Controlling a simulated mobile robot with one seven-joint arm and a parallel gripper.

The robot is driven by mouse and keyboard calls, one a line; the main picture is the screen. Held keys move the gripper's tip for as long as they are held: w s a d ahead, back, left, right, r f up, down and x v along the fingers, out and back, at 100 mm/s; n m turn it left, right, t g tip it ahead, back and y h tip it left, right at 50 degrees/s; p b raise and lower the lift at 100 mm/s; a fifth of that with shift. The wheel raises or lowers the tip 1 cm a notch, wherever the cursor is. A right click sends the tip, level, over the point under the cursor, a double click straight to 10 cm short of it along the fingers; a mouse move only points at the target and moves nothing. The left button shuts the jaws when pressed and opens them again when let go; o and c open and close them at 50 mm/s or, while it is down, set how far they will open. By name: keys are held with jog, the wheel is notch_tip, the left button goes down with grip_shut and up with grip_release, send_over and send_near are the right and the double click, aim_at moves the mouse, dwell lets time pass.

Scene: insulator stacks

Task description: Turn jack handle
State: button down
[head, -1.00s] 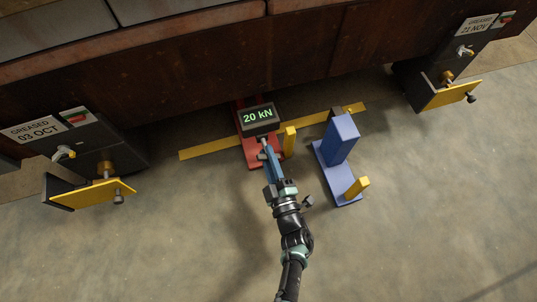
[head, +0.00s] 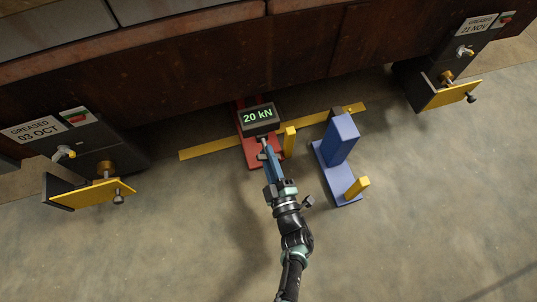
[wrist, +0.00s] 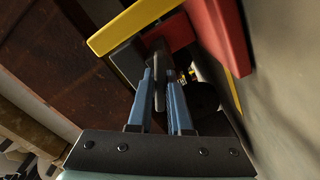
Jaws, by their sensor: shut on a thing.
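The red jack (head: 249,152) stands on the floor against the long rusty beam, with a dark display (head: 259,117) reading "20 kN" on top. A yellow post (head: 289,141) stands at its right side. My gripper (head: 266,152) reaches the front of the jack just below the display. In the wrist view, its two blue fingers (wrist: 164,82) are shut on the small grey jack handle (wrist: 159,90). The fingers and the dark block behind hide part of the handle. The jack's red body (wrist: 218,35) and the yellow part (wrist: 130,25) show close to the fingers.
A blue jack-like unit (head: 343,139) with a yellow post (head: 357,187) stands close on the right. A yellow strip (head: 208,150) lies on the floor. Supports with yellow plates (head: 95,194) stand at left and right (head: 450,95). The front floor is clear.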

jog(key=shift+a, duration=0.1)
jog(key=c, duration=0.8)
grip_release()
jog(key=shift+c, duration=0.2)
jog(key=p+v, duration=0.3)
jog(key=v, duration=1)
jog(key=shift+p, duration=0.3)
